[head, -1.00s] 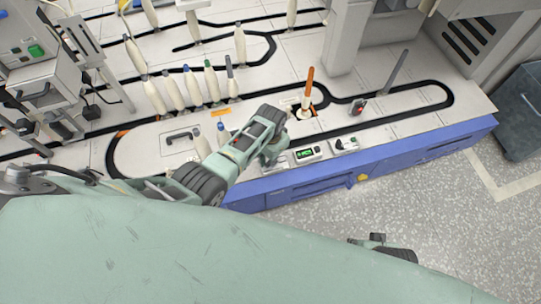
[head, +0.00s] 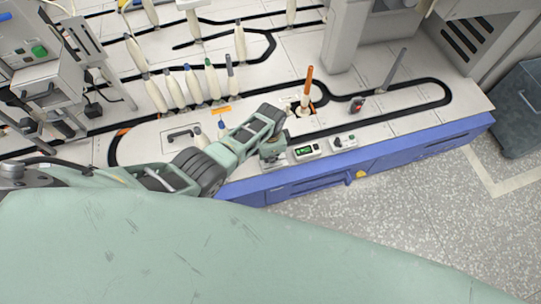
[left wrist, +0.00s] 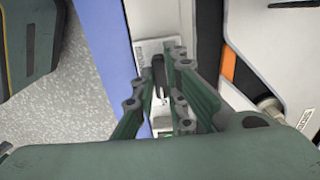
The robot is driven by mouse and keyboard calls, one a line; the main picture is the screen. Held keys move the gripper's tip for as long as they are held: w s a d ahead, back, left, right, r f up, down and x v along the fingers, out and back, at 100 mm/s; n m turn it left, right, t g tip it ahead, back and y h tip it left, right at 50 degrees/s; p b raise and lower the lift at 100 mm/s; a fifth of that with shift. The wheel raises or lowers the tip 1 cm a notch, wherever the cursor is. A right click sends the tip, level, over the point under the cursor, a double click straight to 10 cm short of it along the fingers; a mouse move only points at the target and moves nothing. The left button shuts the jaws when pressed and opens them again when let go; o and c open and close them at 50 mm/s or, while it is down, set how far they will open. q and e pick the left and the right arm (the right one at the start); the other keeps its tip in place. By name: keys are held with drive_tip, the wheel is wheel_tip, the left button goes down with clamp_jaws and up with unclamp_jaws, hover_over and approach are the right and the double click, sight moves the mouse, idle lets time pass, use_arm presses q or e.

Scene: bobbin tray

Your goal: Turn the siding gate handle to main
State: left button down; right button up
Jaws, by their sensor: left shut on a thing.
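My left gripper (head: 271,162) is over the front edge of the white table deck, left of the small box with a green display. In the left wrist view its two green fingers (left wrist: 161,112) are closed around a dark upright handle. This siding gate handle (left wrist: 158,68) stands on a pale plate (left wrist: 144,48) beside the blue table edge. The fingers hide its lower part. In the head view the gripper covers the handle, and I cannot read its setting. My right gripper is not in view.
Several white bobbins stand further back left. Floor in front is clear.

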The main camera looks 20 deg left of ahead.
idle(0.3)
use_arm(q)
drive_tip(key=c, duration=1.8)
unclamp_jaws()
wheel_tip(320, 180, up, 12)
drive_tip(key=shift+f, duration=0.1)
